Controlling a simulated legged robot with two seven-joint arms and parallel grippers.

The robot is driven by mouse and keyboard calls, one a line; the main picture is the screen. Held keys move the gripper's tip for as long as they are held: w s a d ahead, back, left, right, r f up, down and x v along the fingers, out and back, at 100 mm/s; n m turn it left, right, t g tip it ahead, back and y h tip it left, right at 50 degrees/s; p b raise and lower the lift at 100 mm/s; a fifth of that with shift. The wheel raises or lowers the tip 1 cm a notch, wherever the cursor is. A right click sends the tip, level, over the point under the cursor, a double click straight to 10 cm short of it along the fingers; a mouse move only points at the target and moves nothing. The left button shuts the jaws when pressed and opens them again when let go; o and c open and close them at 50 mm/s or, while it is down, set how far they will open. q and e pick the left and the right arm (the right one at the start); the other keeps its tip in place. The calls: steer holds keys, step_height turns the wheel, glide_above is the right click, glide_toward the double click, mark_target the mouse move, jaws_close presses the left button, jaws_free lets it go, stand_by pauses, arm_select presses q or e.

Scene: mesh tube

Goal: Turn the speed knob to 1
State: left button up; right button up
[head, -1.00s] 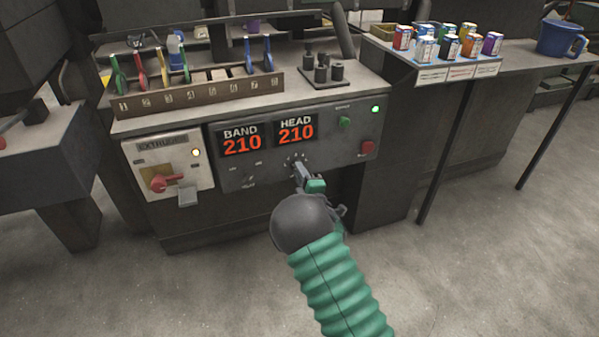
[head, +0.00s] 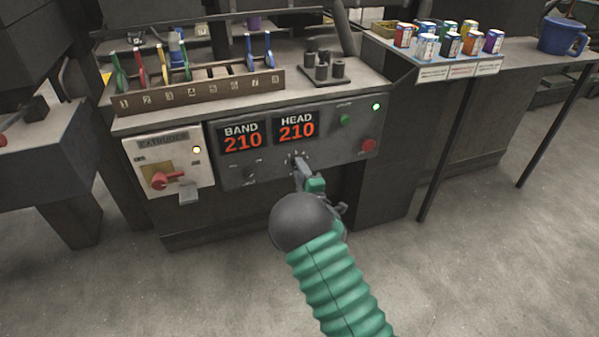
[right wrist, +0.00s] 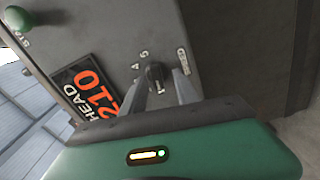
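The speed knob (right wrist: 156,76) is a small dark knob with a paler front on the grey control panel (head: 328,136). In the right wrist view it sits between the two fingers of my right gripper (right wrist: 163,86). The fingers look apart around it, and I cannot tell whether either one touches it. Number marks surround the knob, but its exact setting is too small to read. In the head view, my right gripper (head: 300,172) is at the panel below the HEAD display (head: 296,128) and partly hides the knob. My left gripper is not in view.
The HEAD and BAND (head: 241,136) displays both read 210. A red button (head: 368,145) and a green button (head: 344,120) are on the panel's right. Another dark knob (head: 249,173) is to the left. The extruder box (head: 168,163) has a red switch. Numbered levers stand above.

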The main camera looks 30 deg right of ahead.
steer(key=shift+s, duration=0.1)
steer(key=p+v, duration=0.5)
steer(key=v, duration=1.1)
steer(key=shift+s+a, duration=0.2)
steer(key=shift+s, duration=0.1)
